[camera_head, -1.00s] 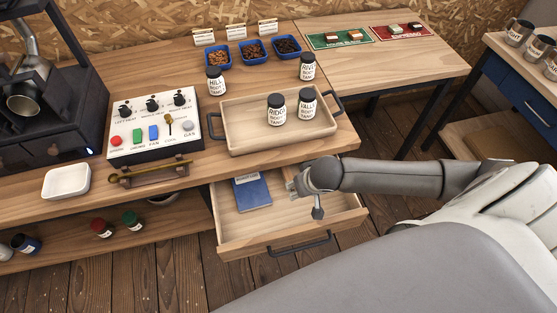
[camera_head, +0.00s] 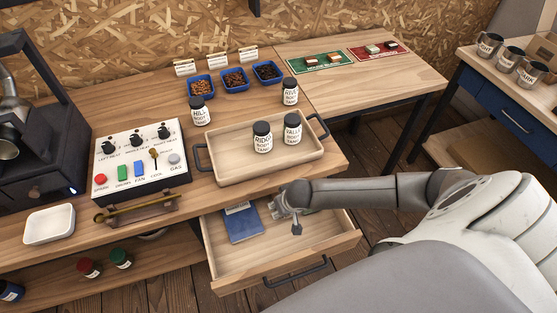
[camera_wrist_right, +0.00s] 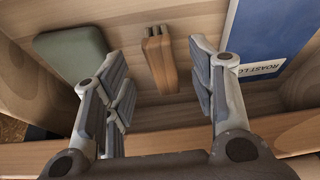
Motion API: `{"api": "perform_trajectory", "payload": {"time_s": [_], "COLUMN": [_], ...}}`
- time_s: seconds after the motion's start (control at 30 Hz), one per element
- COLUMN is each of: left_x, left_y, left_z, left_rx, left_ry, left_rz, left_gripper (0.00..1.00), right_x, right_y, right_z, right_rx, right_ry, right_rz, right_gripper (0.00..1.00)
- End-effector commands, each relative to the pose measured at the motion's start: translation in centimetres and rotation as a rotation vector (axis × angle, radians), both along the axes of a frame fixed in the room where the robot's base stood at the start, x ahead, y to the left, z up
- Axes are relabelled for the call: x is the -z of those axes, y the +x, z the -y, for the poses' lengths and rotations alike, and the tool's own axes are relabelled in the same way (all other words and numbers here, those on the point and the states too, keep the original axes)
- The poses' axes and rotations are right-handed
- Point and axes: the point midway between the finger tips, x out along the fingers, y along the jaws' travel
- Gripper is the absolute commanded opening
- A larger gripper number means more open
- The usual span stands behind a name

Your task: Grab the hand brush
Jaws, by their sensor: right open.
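In the right wrist view a narrow brown wooden piece (camera_wrist_right: 159,62), with dark slits at its far end, lies in the open drawer. It may be the hand brush, but I see no clear bristles. My right gripper (camera_wrist_right: 158,78) is open, with its fingers spread to either side of the piece and not touching it. In the head view my right gripper (camera_head: 280,206) is at the drawer (camera_head: 262,262), beside the blue book, and hides the wooden piece. My left gripper is not in view.
The blue book (camera_head: 243,224) lies left of the gripper in the drawer; a grey-green item (camera_wrist_right: 75,54) lies on the other side. The counter edge is just behind. A wooden tray (camera_head: 228,174) with bottles, a control box (camera_head: 140,165) and a white dish (camera_head: 49,224) stand on the counter.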

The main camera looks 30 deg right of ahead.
Motion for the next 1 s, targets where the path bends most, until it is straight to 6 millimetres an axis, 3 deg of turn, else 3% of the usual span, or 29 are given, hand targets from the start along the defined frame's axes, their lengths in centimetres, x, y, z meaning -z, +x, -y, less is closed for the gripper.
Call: {"api": "perform_trajectory", "payload": {"time_s": [0.2,0.53,0.9,1.0], "left_x": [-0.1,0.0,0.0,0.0], "left_y": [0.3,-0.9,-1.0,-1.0], "left_z": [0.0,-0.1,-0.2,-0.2], "left_rx": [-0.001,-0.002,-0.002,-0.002], "left_ry": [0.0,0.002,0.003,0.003], "left_rz": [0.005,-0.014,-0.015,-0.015], "left_gripper": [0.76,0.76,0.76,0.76], "right_x": [2.1,2.5,2.4,2.4], "right_y": [1.0,1.2,1.1,1.2], "right_z": [0.1,0.1,0.1,0.1], "right_rx": [0.0,-0.001,-0.001,0.0], "right_ry": [-0.001,0.001,0.0,0.0], "right_rz": [-0.001,0.0,-0.001,0.0], "right_gripper": [0.52,0.52,0.04,0.03]}}
